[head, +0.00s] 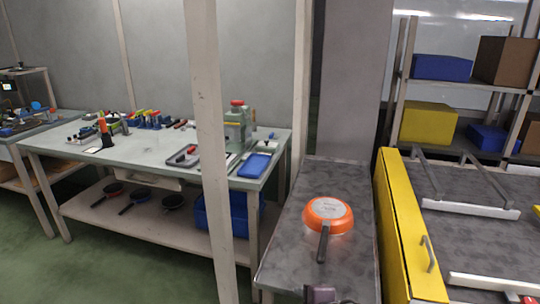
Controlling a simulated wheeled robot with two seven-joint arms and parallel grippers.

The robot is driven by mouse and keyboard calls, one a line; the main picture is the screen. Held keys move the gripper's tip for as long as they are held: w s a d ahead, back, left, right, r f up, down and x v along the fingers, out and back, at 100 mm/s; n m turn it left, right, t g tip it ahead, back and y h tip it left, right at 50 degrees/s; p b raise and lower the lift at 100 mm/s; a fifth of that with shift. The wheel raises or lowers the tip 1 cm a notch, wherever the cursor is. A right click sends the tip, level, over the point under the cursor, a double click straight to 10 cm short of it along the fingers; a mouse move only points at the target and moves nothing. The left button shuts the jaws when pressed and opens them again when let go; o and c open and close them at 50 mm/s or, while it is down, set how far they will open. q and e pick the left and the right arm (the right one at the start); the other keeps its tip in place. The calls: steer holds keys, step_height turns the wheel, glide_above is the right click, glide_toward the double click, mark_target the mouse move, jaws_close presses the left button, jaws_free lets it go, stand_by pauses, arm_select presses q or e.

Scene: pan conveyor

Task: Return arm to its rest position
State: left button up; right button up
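An orange pan (328,215) lies upside down on the grey speckled conveyor top (285,245), its pale base facing up. Its dark handle (323,243) points toward me. Nothing is touching the pan.
A yellow barrier (405,235) runs along the conveyor's right side, with another grey surface (470,240) beyond. A post (212,150) stands at the left. Behind it is a workbench (75,158) with tools. Shelves (465,88) with boxes stand at the right.

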steer(key=s+d+f+m+g+h, duration=0.2)
steer(key=s+d+f+m+g, duration=0.15)
steer(key=s+d+m, duration=0.4)
steer(key=s+d+f+m+g+h, duration=0.2)
steer(key=s+d+f+m, duration=0.25)
steer(key=s+m, duration=0.55)
step_height(320, 180, down, 27)
steer(key=s+g+p, duration=0.1)
steer(key=s+p, duration=0.1)
steer(key=s+d+f+p, duration=0.1)
steer(key=s+d+f, duration=0.1)
steer(key=s+f, duration=0.5)
steer(key=s+d+f+n+g+p, duration=0.1)
steer(key=s+d+f, duration=0.1)
steer(key=s+f, duration=0.6)
steer(key=s, duration=0.4)
steer(key=shift+s+d+f, duration=0.15)
steer(key=shift+s+f, duration=0.1)
steer(key=shift+f, duration=0.05)
